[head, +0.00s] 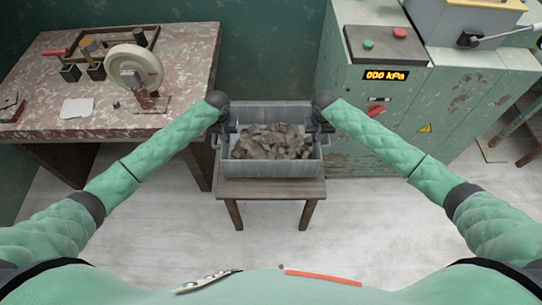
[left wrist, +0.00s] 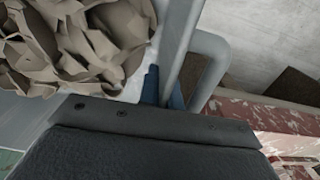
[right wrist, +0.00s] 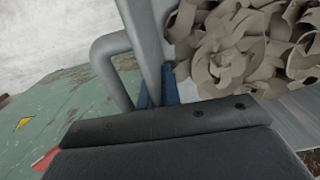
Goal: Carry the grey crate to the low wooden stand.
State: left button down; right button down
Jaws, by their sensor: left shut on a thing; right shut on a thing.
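The grey crate (head: 268,169), full of brownish clay trimmings (head: 270,142), is level over the low wooden stand (head: 270,189). The front of the stand's top and its front legs show below the crate. I cannot tell whether the crate touches the stand top. My left gripper (head: 226,129) is shut on the crate's left side and my right gripper (head: 318,129) on its right side. In the left wrist view, blue fingertips (left wrist: 163,92) close on the crate's rim beside a side handle. The right wrist view shows the same grip (right wrist: 157,92).
At left stands a worn red table (head: 190,60) with a wheel device (head: 133,70), small dark blocks and a paper. At right is a green machine cabinet (head: 440,105) with a lit pressure display (head: 386,76). Pale floor (head: 270,240) in front of the stand is clear.

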aim_at(228, 149)
pick_arm(q)
jog(key=shift+f, duration=0.1)
pick_arm(e)
jog(key=shift+f, duration=0.1)
